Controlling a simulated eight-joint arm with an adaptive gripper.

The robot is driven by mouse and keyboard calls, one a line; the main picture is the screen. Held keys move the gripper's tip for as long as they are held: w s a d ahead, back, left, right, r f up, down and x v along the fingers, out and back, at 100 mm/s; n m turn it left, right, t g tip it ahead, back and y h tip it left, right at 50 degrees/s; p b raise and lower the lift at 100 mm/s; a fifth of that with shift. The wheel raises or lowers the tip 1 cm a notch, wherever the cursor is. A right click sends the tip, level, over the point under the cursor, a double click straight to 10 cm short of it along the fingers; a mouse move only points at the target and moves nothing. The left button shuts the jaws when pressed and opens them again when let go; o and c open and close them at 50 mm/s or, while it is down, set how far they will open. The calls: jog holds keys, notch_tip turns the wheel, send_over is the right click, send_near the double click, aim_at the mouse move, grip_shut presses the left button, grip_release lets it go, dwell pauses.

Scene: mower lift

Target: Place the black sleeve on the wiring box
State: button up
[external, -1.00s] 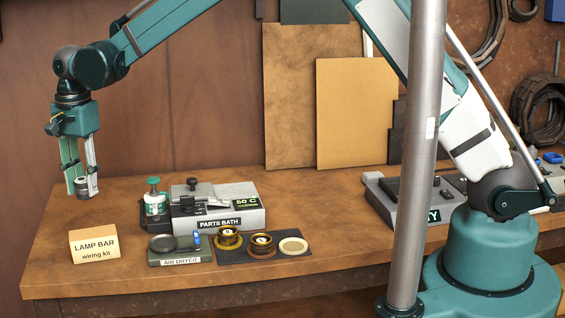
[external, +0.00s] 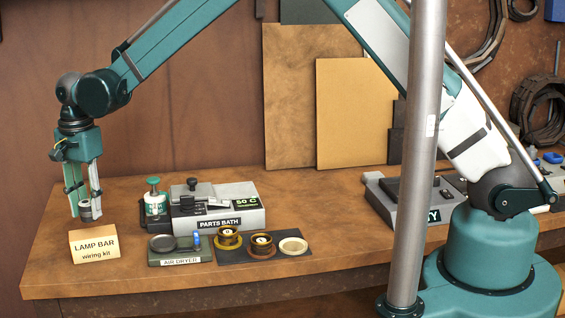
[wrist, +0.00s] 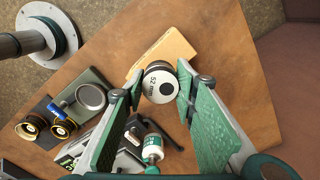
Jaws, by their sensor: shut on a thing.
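My gripper (external: 84,212) is shut on the black sleeve (external: 90,208), a small dark cylinder with a paler band, held upright between the fingertips. In the wrist view the sleeve (wrist: 158,86) shows a white end face marked "52 mm" between the fingers of my gripper (wrist: 157,80). The wiring box (external: 95,247) is a tan carton labelled "LAMP BAR wiring kit" at the bench's left front. The sleeve appears above the box with a small gap. In the wrist view the sleeve overlaps the edge of the box (wrist: 172,50).
The air dryer (external: 180,259) with a round dish stands right of the box. A green-capped bottle (external: 155,205) and the parts bath (external: 240,217) stand behind it. Two ringed parts and a pale ring lie on a dark mat (external: 283,262). Bare bench surrounds the box's left.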

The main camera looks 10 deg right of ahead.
aim_at(84, 220)
jog(key=shift+f, duration=1.85)
jog(key=shift+f, duration=0.2)
jog(key=o, duration=1.2)
jog(key=shift+r, duration=0.1)
notch_tip(84, 220, up, 12)
jog(key=shift+r, duration=0.1)
jog(key=shift+d, duration=0.1)
